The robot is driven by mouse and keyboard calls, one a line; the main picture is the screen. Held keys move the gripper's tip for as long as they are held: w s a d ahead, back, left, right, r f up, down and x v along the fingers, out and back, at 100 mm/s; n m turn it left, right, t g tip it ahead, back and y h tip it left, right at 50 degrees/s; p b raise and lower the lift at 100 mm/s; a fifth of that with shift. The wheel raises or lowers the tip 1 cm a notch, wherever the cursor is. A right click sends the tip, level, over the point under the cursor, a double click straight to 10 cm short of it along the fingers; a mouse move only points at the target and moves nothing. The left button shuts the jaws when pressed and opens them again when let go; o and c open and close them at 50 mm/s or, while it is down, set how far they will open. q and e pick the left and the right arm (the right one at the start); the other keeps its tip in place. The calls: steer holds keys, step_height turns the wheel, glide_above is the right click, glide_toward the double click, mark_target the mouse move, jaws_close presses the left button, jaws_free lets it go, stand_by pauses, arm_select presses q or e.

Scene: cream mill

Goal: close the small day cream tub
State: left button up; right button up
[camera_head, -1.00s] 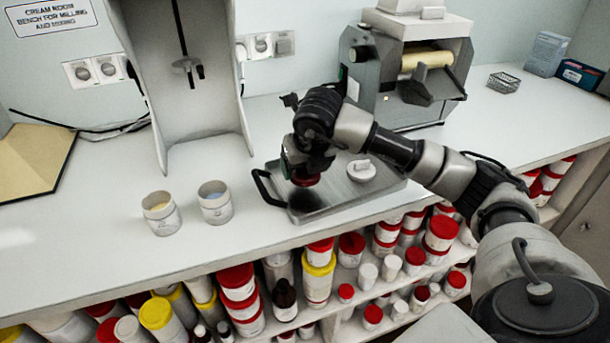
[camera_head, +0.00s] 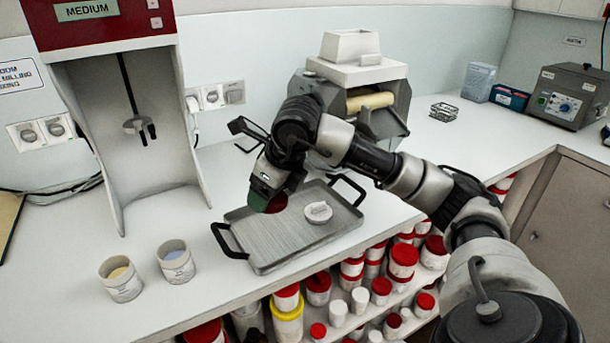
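Two open white tubs stand on the bench at the lower left, one with pale yellow cream (camera_head: 121,284) and one with pale blue cream (camera_head: 177,264). Their labels are too small to read, so I cannot tell which is the day cream. My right gripper (camera_head: 270,199) is over the left part of the metal tray (camera_head: 248,233), pointing down. It appears shut on a red lid (camera_head: 278,204), whose lower part shows under the fingers. A white lid with a raised grip (camera_head: 318,212) lies on the tray to its right. My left gripper is out of view.
A red-topped mixing stand (camera_head: 108,25) rises behind the tubs. A roller mill (camera_head: 365,85) stands behind my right arm. Shelves of red-, white- and yellow-lidded containers (camera_head: 287,305) lie below the bench edge. The bench between tubs and tray is clear.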

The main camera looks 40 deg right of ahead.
steer(key=w+a+n+p, duration=0.1)
steer(key=a, duration=0.1)
steer(key=w+a+r+n+y+p, duration=0.1)
steer(key=a+n, duration=0.1)
steer(key=a, duration=0.1)
steer(key=w+a+r+n+g+p, duration=0.1)
steer(key=w+a+n, duration=0.1)
steer(key=a, duration=0.1)
steer(key=shift+w+y+p, duration=0.1)
steer(key=shift+y+p, duration=0.2)
steer(key=shift+y, duration=0.1)
arm_select(q)
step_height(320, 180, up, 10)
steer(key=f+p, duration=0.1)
steer(key=p, duration=0.3)
arm_select(e)
steer(key=w+a+n+g+y, duration=0.1)
steer(key=w+a+n+g, duration=0.1)
steer(key=a+n, duration=0.4)
steer(key=a, duration=0.5)
steer(key=shift+w+r+n, duration=0.15)
steer(key=shift+r+n, duration=0.1)
steer(key=shift+n, duration=0.15)
arm_select(q)
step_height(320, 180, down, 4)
steer(key=b, duration=0.4)
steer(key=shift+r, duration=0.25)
arm_select(e)
step_height(320, 180, down, 7)
steer(key=shift+r, duration=0.2)
